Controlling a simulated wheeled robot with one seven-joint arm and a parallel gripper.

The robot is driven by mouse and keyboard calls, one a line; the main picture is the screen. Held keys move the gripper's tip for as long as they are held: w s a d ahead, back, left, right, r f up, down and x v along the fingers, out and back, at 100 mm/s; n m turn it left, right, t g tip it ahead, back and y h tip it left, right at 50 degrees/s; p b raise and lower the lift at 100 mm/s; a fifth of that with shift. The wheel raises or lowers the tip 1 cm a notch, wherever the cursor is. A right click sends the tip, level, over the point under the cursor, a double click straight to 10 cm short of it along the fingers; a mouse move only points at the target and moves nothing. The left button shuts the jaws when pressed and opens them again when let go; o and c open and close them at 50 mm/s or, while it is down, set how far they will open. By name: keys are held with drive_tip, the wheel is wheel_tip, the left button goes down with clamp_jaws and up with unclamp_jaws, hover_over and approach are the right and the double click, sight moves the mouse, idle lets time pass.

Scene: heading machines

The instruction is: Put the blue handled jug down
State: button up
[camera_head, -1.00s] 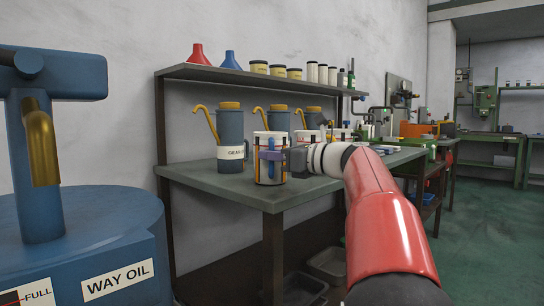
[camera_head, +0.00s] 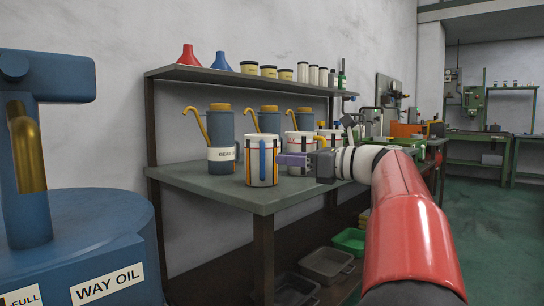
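The blue handled jug (camera_head: 262,161) is a white jug with thin coloured stripes. It stands upright on the grey-green bench (camera_head: 200,182) near its front corner, its blue handle facing me. My gripper (camera_head: 291,160) is just right of the jug, off the handle and holding nothing. One pale purple finger shows side-on and the other is hidden, but the fingers have come away from around the handle, so it looks open. The fingertips look close to the jug's right side; a small gap is hard to judge.
A second white jug (camera_head: 299,143) stands behind my gripper. Blue oil cans (camera_head: 221,132) with yellow spouts line the bench's back. A shelf (camera_head: 240,80) above holds funnels and small tins. A blue oil drum (camera_head: 70,225) fills the left foreground. Crates (camera_head: 326,263) sit below the bench.

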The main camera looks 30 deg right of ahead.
drive_tip(key=v, duration=0.4)
idle(0.5)
